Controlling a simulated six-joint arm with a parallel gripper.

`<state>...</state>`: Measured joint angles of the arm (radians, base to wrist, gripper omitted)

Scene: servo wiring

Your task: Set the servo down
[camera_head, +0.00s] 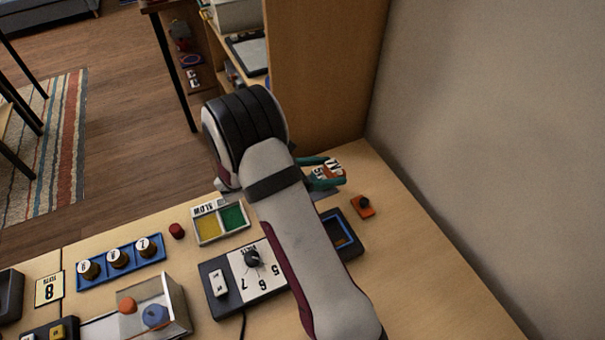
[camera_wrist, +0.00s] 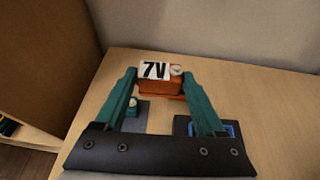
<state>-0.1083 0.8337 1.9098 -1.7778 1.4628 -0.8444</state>
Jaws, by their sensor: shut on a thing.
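My gripper (camera_head: 326,174) has teal fingers and is shut on the servo, a small orange block with a white label and a round pale disc on top. The servo (camera_wrist: 158,86) sits between the fingertips (camera_wrist: 160,84) in the wrist view, its label reading 7V. In the head view the servo (camera_head: 332,172) shows between the fingers near the far right corner of the table. Its underside is hidden, so I cannot tell whether it touches the table.
A dark box with a blue-edged recess (camera_head: 342,237) lies near my gripper, partly behind my arm. A small orange piece with a black knob (camera_head: 362,206) is to its right. A dial panel (camera_head: 258,272) and a yellow-green tray (camera_head: 220,224) lie left. The table's right side is clear.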

